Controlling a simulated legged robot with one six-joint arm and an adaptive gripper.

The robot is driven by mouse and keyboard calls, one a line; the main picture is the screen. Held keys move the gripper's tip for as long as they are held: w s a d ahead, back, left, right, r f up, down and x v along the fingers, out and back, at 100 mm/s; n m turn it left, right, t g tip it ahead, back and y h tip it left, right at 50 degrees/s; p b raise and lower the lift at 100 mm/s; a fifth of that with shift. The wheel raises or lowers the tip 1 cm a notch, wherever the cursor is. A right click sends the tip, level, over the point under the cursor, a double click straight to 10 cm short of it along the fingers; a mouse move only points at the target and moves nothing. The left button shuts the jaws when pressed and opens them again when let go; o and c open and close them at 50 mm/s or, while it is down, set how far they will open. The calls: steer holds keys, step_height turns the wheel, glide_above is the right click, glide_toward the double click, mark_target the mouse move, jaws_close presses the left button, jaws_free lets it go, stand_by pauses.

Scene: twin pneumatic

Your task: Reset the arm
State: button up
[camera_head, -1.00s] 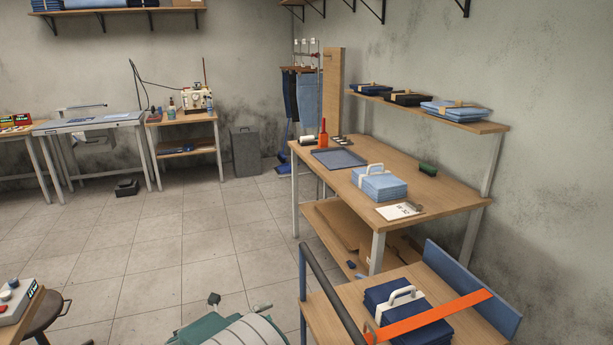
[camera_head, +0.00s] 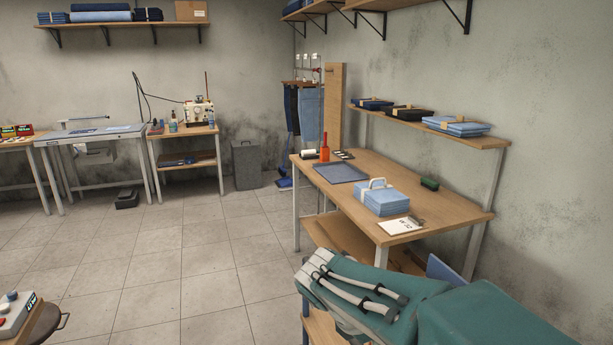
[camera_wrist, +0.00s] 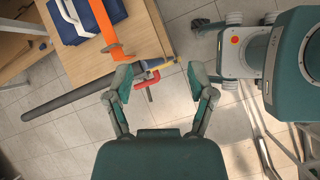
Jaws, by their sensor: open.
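My gripper (camera_wrist: 160,80) is open and empty in the wrist view, its two fingers spread apart over the tiled floor beside a wooden table edge. A red and yellow part (camera_wrist: 152,74) shows between and beyond the fingers. My teal arm (camera_head: 390,300) fills the lower right of the head view, folded across the near table there. The fingers themselves do not show in the head view. My own body shows at the right of the wrist view.
The wrist view shows a dark blue folded stack (camera_wrist: 68,22), an orange strip (camera_wrist: 105,22) and a dark rail (camera_wrist: 70,95) at the table (camera_wrist: 95,68). The head view shows a workbench (camera_head: 330,196) with a light blue stack (camera_head: 381,199).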

steer(key=s+d+r+m+t+y, duration=0.2)
steer(key=s+m+t+y, duration=0.2)
steer(key=s+m, duration=1)
steer(key=m+y, duration=0.2)
steer(key=m, duration=0.1)
steer(key=shift+s+d+m+y, duration=0.2)
steer(key=shift+s+m+y, duration=0.1)
steer(key=shift+s+y, duration=0.1)
steer(key=shift+w+r, duration=0.1)
stand_by(0.8)
